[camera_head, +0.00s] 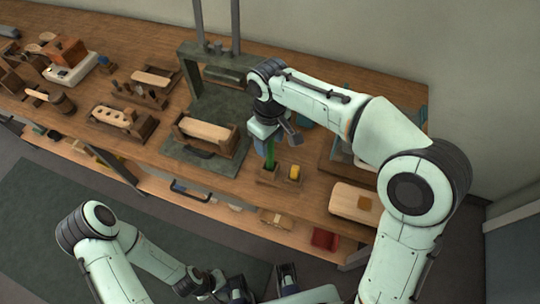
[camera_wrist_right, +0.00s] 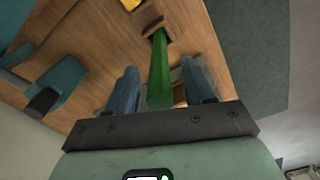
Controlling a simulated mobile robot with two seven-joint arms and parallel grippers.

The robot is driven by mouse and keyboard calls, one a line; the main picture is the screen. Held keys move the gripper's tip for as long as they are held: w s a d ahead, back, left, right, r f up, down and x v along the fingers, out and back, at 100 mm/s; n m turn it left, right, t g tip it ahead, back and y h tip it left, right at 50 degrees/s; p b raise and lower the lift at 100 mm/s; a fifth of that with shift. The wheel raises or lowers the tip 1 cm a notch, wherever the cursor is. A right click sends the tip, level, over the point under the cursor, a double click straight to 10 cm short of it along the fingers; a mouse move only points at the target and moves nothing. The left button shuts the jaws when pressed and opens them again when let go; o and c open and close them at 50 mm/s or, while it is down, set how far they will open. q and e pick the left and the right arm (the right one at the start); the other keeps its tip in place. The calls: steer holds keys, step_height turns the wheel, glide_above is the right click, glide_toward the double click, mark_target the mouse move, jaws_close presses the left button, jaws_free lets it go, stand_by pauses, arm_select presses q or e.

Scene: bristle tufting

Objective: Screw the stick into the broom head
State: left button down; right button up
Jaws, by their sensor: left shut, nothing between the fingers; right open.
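A green stick (camera_head: 270,156) stands upright in a small wooden holder (camera_head: 267,178) near the front edge of the bench. My right gripper (camera_head: 271,137) is above the holder at the stick's upper part. In the right wrist view, the stick (camera_wrist_right: 160,65) runs between the open fingers of my right gripper (camera_wrist_right: 161,90), with gaps at its sides. A pale wooden block (camera_head: 206,130) lies in a cradle on the green press base; whether it is the broom head I cannot tell. My left gripper (camera_head: 240,288) is shut and empty, low at the bottom, away from the bench.
A yellow piece (camera_head: 294,172) sits in a holder right of the stick. The green press (camera_head: 205,95) stands behind the block. A holed block (camera_head: 115,117) is further left. A pale block with an orange patch (camera_head: 353,202) lies at the right, near my right arm.

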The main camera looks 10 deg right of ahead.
steer(key=shift+f, duration=0.25)
jaws_close()
